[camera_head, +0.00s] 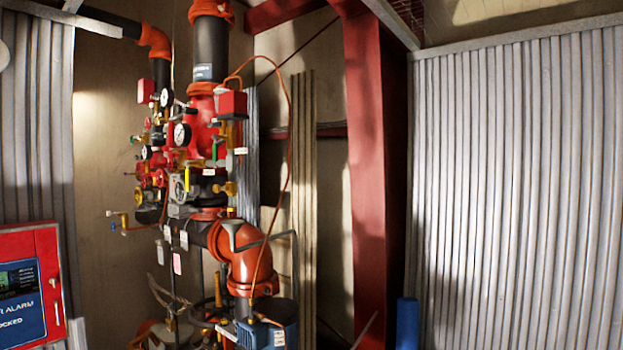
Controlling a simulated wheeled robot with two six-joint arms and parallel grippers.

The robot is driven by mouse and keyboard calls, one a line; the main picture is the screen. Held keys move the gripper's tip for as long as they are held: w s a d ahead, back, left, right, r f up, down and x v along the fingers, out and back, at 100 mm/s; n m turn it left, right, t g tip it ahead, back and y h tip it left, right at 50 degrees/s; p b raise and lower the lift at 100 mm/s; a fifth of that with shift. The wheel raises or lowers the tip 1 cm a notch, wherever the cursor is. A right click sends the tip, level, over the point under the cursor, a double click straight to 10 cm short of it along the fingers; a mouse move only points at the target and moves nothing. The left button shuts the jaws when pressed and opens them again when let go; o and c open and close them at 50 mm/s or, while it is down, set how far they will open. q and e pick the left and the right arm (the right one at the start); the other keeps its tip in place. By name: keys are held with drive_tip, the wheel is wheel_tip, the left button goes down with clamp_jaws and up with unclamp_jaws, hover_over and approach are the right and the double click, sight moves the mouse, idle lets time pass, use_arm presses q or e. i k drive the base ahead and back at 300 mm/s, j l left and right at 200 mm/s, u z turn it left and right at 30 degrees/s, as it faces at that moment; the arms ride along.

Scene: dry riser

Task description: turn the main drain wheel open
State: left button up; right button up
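The dry riser assembly (205,140) stands left of centre, with red valve bodies, black and orange pipes, and several small valves. A yellow-handled valve (228,188) is at the right side of the assembly. Neither of my grippers is in view.
Pressure gauges (182,134) crowd the riser's front. An orange elbow pipe (248,262) leads down to a blue unit (275,325). A red alarm cabinet (45,240) is at lower left. A red steel column (375,170) and a blue cylinder (407,325) stand to the right.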

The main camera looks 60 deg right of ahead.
sight(158, 178)
drive_tip(key=z, duration=1.2)
drive_tip(key=i+u, duration=0.1)
drive_tip(key=i, duration=0.25)
